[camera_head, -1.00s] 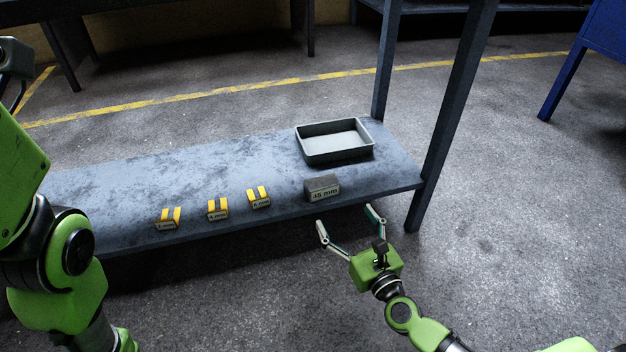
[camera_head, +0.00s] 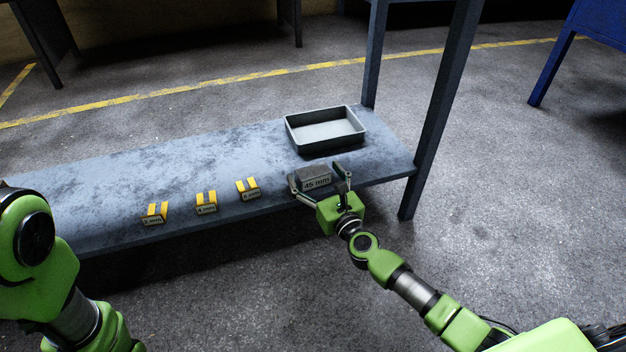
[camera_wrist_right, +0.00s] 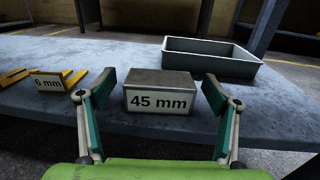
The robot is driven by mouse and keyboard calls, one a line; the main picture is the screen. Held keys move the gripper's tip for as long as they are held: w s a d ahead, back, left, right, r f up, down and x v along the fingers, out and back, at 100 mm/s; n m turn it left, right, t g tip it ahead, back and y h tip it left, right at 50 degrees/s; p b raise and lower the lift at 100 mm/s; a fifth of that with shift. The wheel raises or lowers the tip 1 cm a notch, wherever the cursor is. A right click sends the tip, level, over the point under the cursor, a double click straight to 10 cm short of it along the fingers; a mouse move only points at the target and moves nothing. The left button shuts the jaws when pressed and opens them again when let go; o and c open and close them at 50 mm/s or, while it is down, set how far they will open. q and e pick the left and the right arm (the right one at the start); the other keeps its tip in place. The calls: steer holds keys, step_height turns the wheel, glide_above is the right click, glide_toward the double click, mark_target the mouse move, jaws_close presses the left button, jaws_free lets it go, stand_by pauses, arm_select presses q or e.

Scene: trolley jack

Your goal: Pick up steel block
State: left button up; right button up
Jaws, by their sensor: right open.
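The steel block (camera_head: 315,177) is a grey block with a white "45 mm" label on its front. It stands near the front edge of the shelf (camera_head: 110,185). My right gripper (camera_head: 321,180) is open, with one finger on each side of the block. In the right wrist view the block (camera_wrist_right: 158,92) sits between the open fingers (camera_wrist_right: 157,96), with a visible gap on both sides. My left arm shows at the left of the head view, but its gripper is out of the picture.
A grey open tray (camera_head: 325,129) stands empty behind the block; it also shows in the right wrist view (camera_wrist_right: 212,62). A shelf leg (camera_head: 437,110) rises at the right.

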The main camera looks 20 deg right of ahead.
steer(key=shift+w+a, duration=0.1)
steer(key=shift+w, duration=0.7)
steer(key=c, duration=2)
steer(key=shift+w+r, duration=0.1)
steer(key=shift+r, duration=0.25)
steer(key=shift+c, duration=0.9)
steer(key=shift+r, duration=0.1)
